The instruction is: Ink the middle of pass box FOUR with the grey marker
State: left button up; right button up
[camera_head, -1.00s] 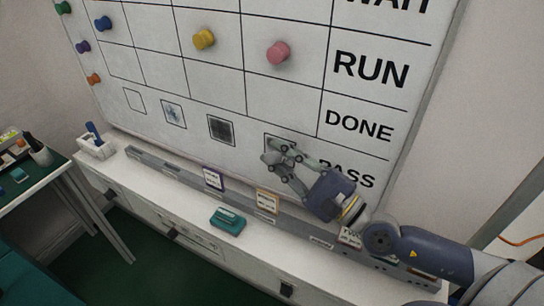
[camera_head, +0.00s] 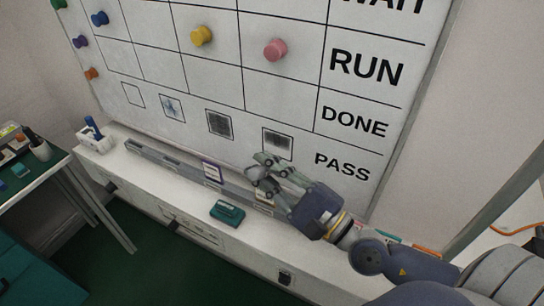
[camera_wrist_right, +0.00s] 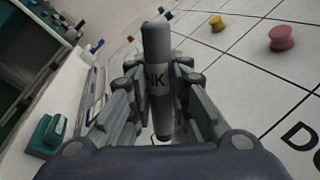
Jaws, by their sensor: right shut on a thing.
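The whiteboard (camera_head: 300,100) has a row of small square boxes left of the word PASS. The leftmost box (camera_head: 133,95) is blank, the second (camera_head: 172,107) has light smudged ink, and the third (camera_head: 219,124) is filled dark. The rightmost box (camera_head: 278,142), nearest PASS, has a dark patch across its middle; no box numbers are readable. My right gripper (camera_head: 262,170) is just below this box, apart from it in the picture. In the wrist view it is shut on the grey marker (camera_wrist_right: 158,85), lettered "NK". My left gripper is not in view.
A teal eraser (camera_head: 227,213) lies on the white ledge (camera_head: 180,205) below the board. A purple-framed card (camera_head: 212,172) stands at the rail. A white pen holder (camera_head: 95,141) is at the left. Yellow (camera_head: 201,36) and pink (camera_head: 275,49) magnets sit higher on the board.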

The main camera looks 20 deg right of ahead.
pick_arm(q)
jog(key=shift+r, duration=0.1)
pick_arm(e)
jog(key=shift+s+a, duration=0.15)
jog(key=shift+s+a+p, duration=0.45)
jog(key=shift+s+a, duration=0.45)
jog(key=shift+a, duration=0.25)
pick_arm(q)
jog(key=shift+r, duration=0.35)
